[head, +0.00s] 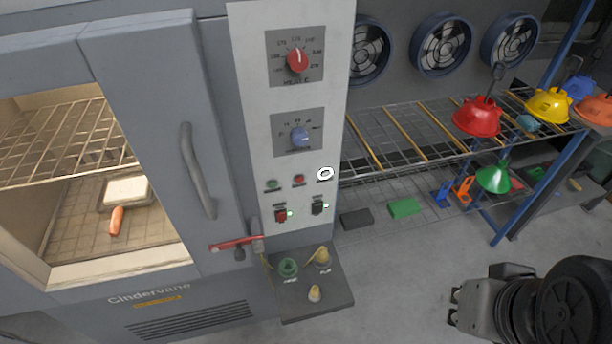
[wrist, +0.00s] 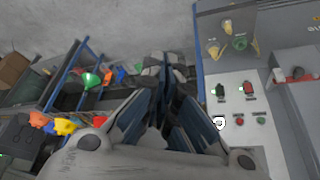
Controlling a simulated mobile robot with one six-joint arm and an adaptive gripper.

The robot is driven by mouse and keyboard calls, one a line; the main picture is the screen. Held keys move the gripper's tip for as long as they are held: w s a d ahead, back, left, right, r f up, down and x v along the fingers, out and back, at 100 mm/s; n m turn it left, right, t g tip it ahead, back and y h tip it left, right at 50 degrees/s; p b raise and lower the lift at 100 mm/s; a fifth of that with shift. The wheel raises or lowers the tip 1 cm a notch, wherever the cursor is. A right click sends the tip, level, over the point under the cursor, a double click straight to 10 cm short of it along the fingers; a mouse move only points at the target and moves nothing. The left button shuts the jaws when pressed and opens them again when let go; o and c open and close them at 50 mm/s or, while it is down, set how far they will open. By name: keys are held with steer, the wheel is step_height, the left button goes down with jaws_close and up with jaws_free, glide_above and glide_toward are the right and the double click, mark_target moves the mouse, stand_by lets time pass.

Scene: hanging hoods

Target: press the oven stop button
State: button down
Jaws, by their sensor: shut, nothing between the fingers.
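The oven's pale control panel (head: 293,130) stands right of its door. Low on it sit a green button (head: 272,184), a red button (head: 299,181) and a white-ringed round button (head: 325,173) in a row. The labels are too small to read, so I cannot tell which one is stop. The row also shows upside down in the wrist view: the red button (wrist: 240,122) lies between the white-ringed one (wrist: 219,122) and the green one. My gripper (head: 456,303) is at the lower right, well apart from the panel. Its fingers (wrist: 165,75) are shut and empty.
A small shelf (head: 315,298) with knobs juts out beneath the panel. A rack (head: 400,142) with coloured hoods stands to the right. Floor between my gripper and the panel looks clear.

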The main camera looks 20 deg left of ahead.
mark_target(299, 180)
steer(key=w+d+n+t+h, duration=0.1)
steer(key=w+d+t, duration=0.1)
steer(key=w, duration=0.7)
steer(key=w+a+f+n+t+y+p, duration=0.1)
steer(key=w+a+f+n, duration=0.15)
steer(key=w, duration=0.35)
steer(key=w+a+f+n+t+y+p, duration=0.1)
steer(key=w+a+f+n, duration=0.15)
steer(key=w, duration=0.35)
steer(key=s+a+f+n+g+y, duration=0.2)
steer(key=a+y, duration=0.3)
steer(key=a, duration=0.5)
steer(key=s+a+f+n+g+y+p, duration=0.1)
steer(key=s+a+f+n+g+y, duration=0.1)
steer(key=a, duration=0.8)
step_height(299, 180, down, 3)
steer(key=s+n+y, duration=0.1)
steer(key=y, duration=0.2)
steer(key=shift+s+a+r+y, duration=0.15)
steer(key=shift+s+a+y, duration=0.1)
steer(key=shift+s+y, duration=0.1)
steer(key=w+a+p, duration=0.1)
steer(key=w+a, duration=0.3)
steer(key=w, duration=0.3)
steer(key=shift+w+a, duration=0.25)
